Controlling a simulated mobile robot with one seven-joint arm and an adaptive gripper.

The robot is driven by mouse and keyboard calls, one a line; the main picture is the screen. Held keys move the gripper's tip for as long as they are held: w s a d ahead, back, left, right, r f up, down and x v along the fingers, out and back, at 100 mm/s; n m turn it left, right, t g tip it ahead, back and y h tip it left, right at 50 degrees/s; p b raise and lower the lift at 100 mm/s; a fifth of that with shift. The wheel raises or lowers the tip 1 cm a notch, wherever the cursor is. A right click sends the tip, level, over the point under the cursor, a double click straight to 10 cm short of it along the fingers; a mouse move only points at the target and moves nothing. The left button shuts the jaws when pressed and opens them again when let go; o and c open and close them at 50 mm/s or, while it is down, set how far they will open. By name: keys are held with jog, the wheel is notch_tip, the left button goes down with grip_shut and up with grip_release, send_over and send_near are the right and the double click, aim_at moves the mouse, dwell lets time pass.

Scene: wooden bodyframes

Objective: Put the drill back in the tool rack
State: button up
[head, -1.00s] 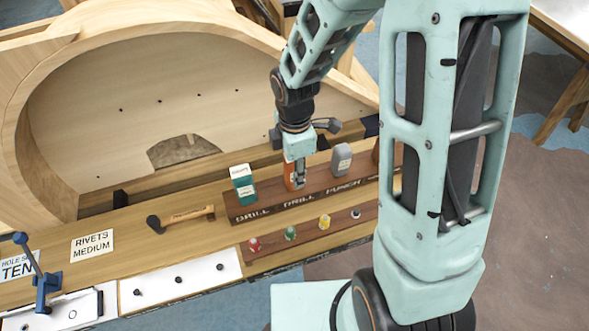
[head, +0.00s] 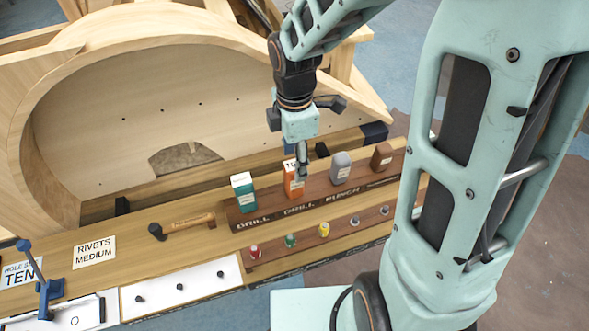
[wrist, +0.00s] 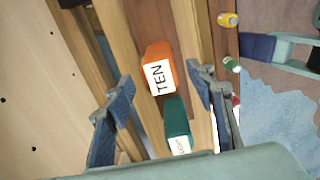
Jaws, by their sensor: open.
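The tool rack (head: 262,217) is a dark wooden board with lettering reading DRILL, DRILL, PUNCH along its front. An orange block-shaped tool marked TEN, apparently the drill (head: 289,188), stands upright in the rack behind the second DRILL label. A teal tool (head: 244,196) stands to its left, behind the first DRILL label. In the wrist view, the orange drill (wrist: 159,58) shows between the two spread fingers of my gripper (wrist: 163,84), apart from both. The teal tool (wrist: 177,120) shows below it.
A grey tool (head: 340,168) and a brown tool (head: 381,157) stand farther right in the rack. Small coloured pieces line a lower strip (head: 270,262). A hammer (head: 185,226) lies left of the rack. A curved wooden frame (head: 130,50) rises behind.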

notch_tip(320, 180, up, 4)
jog(key=shift+r, duration=0.1)
dwell(0.5)
